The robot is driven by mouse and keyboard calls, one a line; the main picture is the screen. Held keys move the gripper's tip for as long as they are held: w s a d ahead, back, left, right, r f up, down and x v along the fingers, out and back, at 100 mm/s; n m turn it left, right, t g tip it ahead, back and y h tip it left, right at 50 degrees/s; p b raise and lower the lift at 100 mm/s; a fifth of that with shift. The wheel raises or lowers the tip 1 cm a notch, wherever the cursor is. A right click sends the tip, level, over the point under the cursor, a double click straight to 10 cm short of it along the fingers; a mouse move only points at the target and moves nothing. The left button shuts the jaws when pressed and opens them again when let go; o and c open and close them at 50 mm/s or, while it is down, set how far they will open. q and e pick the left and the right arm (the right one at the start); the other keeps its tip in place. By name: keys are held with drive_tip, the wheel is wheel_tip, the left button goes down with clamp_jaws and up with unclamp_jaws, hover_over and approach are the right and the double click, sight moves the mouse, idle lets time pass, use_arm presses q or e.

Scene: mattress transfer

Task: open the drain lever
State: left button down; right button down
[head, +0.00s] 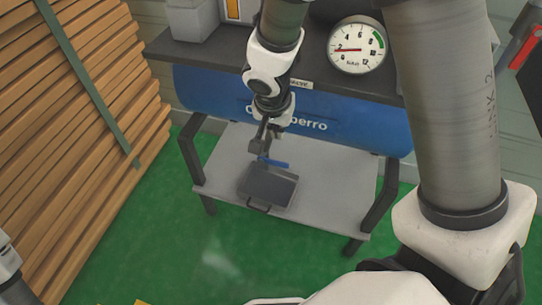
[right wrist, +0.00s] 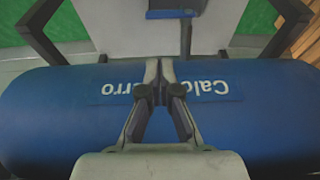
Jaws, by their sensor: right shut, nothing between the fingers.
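My left gripper is out of view.
The dark pan (head: 284,191) sits on a light grey shelf (head: 325,190) between dark stand legs (head: 193,155). A pressure gauge (head: 357,47) is above the tank. Stacked wooden planks (head: 75,130) stand at left. Green floor (head: 165,240) is open in front.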

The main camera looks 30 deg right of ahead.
drive_tip(key=shift+a, duration=0.1)
drive_tip(key=b, duration=0.9)
approach(273, 162)
drive_tip(key=d+f, duration=0.3)
drive_tip(key=f, duration=0.3)
drive_tip(key=shift+w+f, duration=0.2)
